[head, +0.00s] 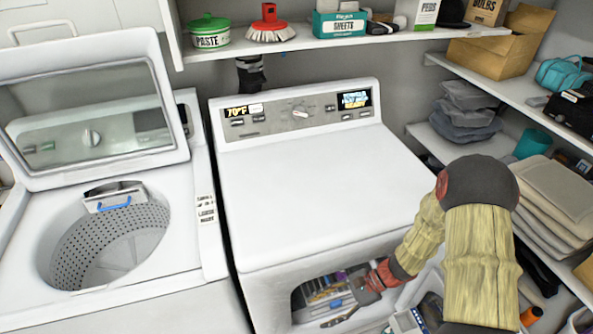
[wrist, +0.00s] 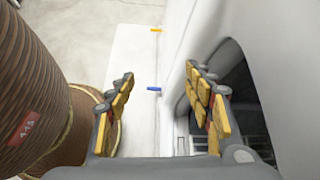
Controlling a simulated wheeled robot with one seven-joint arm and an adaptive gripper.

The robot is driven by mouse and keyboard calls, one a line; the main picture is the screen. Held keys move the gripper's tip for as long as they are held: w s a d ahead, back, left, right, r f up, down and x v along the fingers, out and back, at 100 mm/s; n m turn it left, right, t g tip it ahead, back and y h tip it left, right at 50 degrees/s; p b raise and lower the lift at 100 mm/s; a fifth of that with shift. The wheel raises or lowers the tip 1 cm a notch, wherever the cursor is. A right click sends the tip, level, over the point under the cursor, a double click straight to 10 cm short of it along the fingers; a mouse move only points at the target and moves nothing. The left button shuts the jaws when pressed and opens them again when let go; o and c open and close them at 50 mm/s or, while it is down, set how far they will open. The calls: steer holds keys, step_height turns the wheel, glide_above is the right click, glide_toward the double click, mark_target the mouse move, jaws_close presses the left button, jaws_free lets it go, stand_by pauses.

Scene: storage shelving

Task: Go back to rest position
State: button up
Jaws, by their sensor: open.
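My gripper (head: 345,302) is at the front of the white dryer (head: 310,190), by its dark front opening, low in the head view. In the wrist view, my gripper (wrist: 158,76) has its two yellow-padded fingers spread apart with nothing between them. The right finger is close to the white dryer front and its opening (wrist: 236,85). My arm reaches in from the right side of the head view and hides part of the dryer's front right corner.
A washer (head: 195,250) with its lid raised stands left. A shelf (head: 330,44) above holds a green paste tub (head: 210,32), brush (head: 270,25) and sheets box (head: 340,24). Right shelves hold folded cloths (head: 555,195) and a carton (head: 500,50). Blue (wrist: 154,89) and orange (wrist: 156,30) pieces lie beyond the fingers.

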steer(key=s+d+r+n+t+h, duration=0.1)
steer(key=s+d+r+n+h, duration=0.2)
steer(key=r, duration=0.5)
steer(key=s+d+r+n+t+h+p, duration=0.1)
steer(key=s+d+r+n+h, duration=0.15)
steer(key=d+r+n, duration=0.4)
steer(key=s+d+r+n+t+h, duration=0.15)
steer(key=r+h, duration=0.25)
steer(key=r, duration=0.6)
step_height(320, 180, up, 14)
steer(key=s+n+t+h+p, duration=0.1)
steer(key=s+n+t, duration=0.1)
steer(key=t, duration=0.2)
steer(key=shift+s, duration=0.2)
steer(key=shift+f+t, duration=0.1)
steer(key=shift+t, duration=0.15)
steer(key=shift+c, duration=0.6)
